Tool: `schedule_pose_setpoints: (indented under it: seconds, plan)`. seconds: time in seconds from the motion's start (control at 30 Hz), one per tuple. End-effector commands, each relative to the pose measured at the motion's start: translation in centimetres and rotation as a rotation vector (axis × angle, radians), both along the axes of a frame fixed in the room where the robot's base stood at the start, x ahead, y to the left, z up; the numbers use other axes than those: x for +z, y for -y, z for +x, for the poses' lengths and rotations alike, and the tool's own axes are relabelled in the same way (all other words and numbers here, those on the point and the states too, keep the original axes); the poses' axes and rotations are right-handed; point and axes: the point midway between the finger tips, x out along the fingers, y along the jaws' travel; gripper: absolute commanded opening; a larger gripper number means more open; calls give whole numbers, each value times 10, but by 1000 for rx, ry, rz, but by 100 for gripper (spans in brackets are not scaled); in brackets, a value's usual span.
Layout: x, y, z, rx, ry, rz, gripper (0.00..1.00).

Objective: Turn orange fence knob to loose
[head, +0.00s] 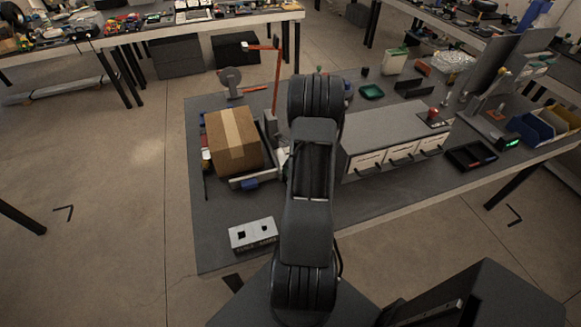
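An orange upright bar (277,82) stands behind the cardboard box, left of my arm, with a short orange arm at its top. A low orange strip also shows to its left. I cannot make out a knob on the orange parts or tell its setting. My arm rises through the middle of the head view and covers what lies behind it. My gripper does not show. A small pale part peeks out left of my arm beside the box, and I cannot tell what it is.
A taped cardboard box (233,140) sits left of my arm on the dark bench (215,233). A white two-hole block (253,235) lies near the front. A grey drawer unit (395,137) stands to the right, with a dark tray (470,157) beyond it. The bench's front left is mostly clear.

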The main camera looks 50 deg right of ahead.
Motion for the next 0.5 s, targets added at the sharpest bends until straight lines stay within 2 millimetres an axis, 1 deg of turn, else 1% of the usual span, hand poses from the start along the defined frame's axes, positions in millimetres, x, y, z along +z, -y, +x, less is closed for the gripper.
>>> schedule_pose_setpoints:
  seconds: [0.27, 0.5]
  plan:
    - [0, 0, 0, 60, 0, 0, 15]
    - [-1, 1, 1, 237, 0, -1, 15]
